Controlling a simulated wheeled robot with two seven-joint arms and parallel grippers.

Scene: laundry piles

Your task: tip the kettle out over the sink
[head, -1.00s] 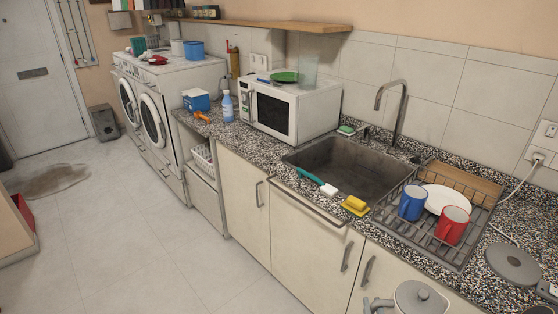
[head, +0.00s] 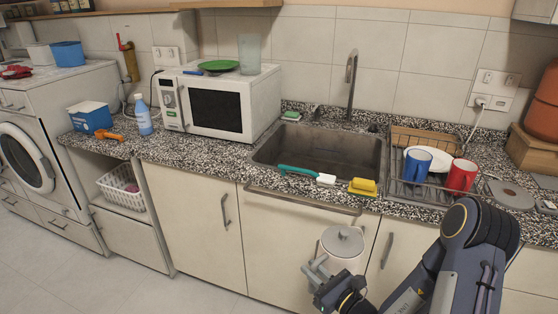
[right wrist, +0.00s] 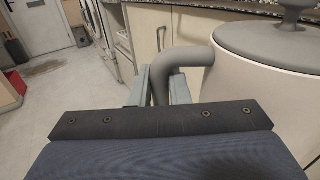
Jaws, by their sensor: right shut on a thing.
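The kettle (head: 343,250) is cream with a grey lid and knob. It hangs upright in front of the cupboard doors, below the counter edge. My right gripper (head: 318,270) is shut on its grey handle, at the kettle's left side. The right wrist view shows the kettle body (right wrist: 275,70) at right and the curved handle (right wrist: 178,58) between the fingers (right wrist: 157,88). The sink (head: 325,147) is a dark grey basin in the counter, above and behind the kettle in the head view, with a tall tap (head: 351,85). My left gripper is out of view.
A teal brush (head: 298,171) and a yellow sponge (head: 363,186) lie on the sink's front edge. A dish rack with a blue mug (head: 415,166) and a red mug (head: 461,177) stands right of it. A microwave (head: 215,103) stands to the left.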

